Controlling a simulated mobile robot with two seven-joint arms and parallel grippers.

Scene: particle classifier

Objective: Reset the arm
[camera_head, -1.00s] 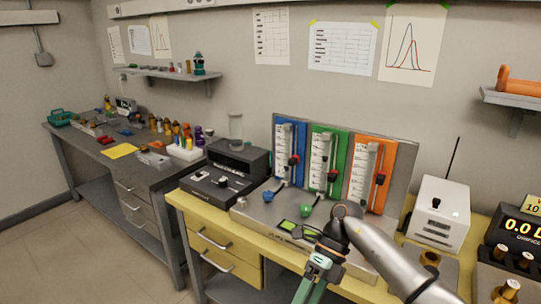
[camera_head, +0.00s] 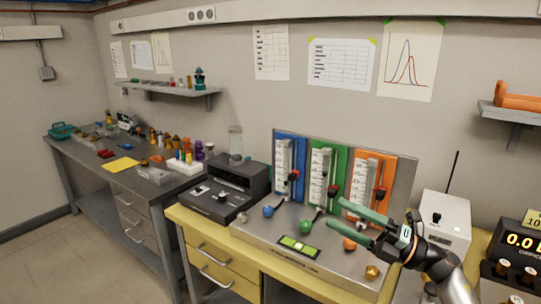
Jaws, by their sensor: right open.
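My right gripper (camera_head: 335,212) comes in from the lower right, with its two green fingers apart and nothing between them. The fingers point left, in front of the lower part of the orange slider panel (camera_head: 389,172) and above the grey metal base (camera_head: 320,262). My right arm bends up from the bottom right corner. The blue panel (camera_head: 283,158) and green panel (camera_head: 316,161) stand upright to the left of the orange one, each with a scale and a lever. My left gripper does not show.
A blue knob (camera_head: 268,211), a green knob (camera_head: 306,225) and an orange knob (camera_head: 349,244) sit on the base near a lit green display (camera_head: 298,246). A black device (camera_head: 238,177) stands left. A white box (camera_head: 446,222) with an antenna stands right, close behind my arm.

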